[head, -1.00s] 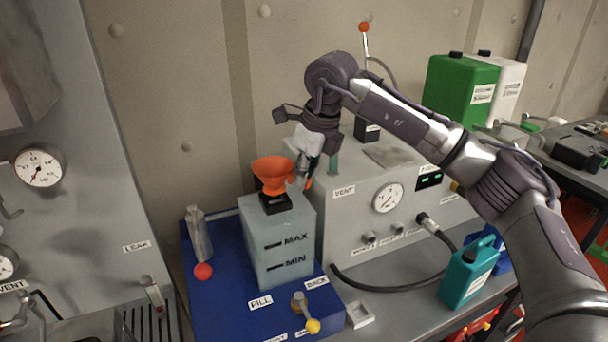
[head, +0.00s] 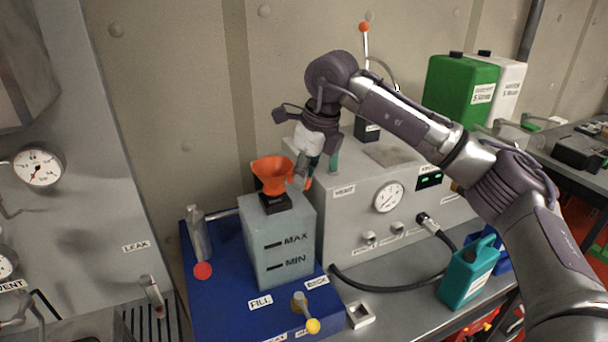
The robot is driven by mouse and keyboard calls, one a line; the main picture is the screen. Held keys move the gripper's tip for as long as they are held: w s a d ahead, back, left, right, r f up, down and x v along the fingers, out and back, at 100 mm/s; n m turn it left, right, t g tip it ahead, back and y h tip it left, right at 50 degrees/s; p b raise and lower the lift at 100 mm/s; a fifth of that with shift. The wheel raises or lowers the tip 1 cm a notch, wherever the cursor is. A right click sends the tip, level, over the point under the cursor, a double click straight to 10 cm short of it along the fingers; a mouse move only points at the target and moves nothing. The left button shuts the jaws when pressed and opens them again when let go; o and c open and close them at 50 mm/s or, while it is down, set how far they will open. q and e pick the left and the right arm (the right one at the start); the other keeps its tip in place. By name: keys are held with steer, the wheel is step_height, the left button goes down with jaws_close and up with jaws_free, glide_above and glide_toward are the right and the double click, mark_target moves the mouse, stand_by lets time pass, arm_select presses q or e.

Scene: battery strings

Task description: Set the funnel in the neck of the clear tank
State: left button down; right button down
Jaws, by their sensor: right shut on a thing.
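The orange funnel (head: 272,174) is upright over the black neck (head: 275,203) of the clear tank (head: 279,245), its lower end at the neck. I cannot tell how deep the spout is in it. The tank is pale, marked MAX and MIN, and stands on a blue base. My right gripper (head: 302,180) comes down from above, just right of the funnel, shut on the funnel at its right side. Its fingertips are small and partly hidden by the funnel. My left gripper is out of view.
A grey box with a gauge (head: 388,197) stands right of the tank. On the blue base (head: 215,310) are a lever with a red ball (head: 203,271) and one with a yellow ball (head: 313,326).

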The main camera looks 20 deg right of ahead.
steer(key=shift+f+b, duration=0.75)
steer(key=shift+f, duration=0.25)
steer(key=c, duration=1.1)
jaws_free()
steer(key=shift+o, duration=0.2)
